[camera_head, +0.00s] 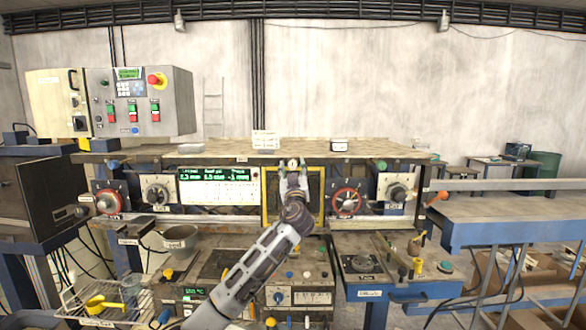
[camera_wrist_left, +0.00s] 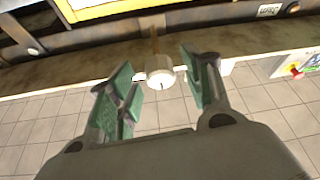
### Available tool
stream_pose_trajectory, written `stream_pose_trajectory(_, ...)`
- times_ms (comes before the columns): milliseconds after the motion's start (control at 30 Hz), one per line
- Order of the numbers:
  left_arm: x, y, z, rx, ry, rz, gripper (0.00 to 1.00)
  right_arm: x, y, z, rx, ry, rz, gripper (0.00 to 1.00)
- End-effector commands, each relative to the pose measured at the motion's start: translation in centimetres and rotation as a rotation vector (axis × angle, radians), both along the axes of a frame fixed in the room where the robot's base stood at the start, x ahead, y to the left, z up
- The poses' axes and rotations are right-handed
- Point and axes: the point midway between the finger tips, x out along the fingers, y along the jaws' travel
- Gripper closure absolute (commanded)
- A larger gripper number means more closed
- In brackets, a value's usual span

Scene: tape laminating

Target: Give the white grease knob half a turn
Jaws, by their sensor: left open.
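The white grease knob (camera_wrist_left: 160,72) shows in the left wrist view as a small round white cap with a dark mark on its face. It sits on a shaft at the edge of a worn shelf. In the head view the knob (camera_head: 294,162) is small, at the front edge of the bench top. My left gripper (camera_head: 292,168) reaches up to it from below. In the left wrist view the gripper (camera_wrist_left: 166,78) is open, with one green-padded finger on each side of the knob and gaps between. My right gripper is out of view.
A green display panel (camera_head: 218,186) and a red handwheel (camera_head: 346,202) flank the arm. Below are a grey bucket (camera_head: 181,240) and a blue-edged side table (camera_head: 390,291).

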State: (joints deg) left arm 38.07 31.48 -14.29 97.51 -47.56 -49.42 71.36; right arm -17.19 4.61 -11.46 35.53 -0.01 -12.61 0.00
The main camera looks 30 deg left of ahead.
Motion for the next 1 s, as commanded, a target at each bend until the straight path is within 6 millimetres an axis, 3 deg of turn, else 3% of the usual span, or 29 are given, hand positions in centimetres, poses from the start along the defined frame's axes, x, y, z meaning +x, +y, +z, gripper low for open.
stream_pose_trajectory(367,0.15,0.11,0.04,0.000,0.000,0.000,0.52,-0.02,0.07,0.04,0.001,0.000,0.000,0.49)
stream_pose_trajectory(700,0.14,0.12,0.04,0.000,0.000,0.000,0.95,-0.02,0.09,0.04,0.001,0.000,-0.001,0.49)
stream_pose_trajectory(1000,0.13,0.14,-0.01,0.013,0.008,0.001,0.96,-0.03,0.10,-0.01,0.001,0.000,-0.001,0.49)
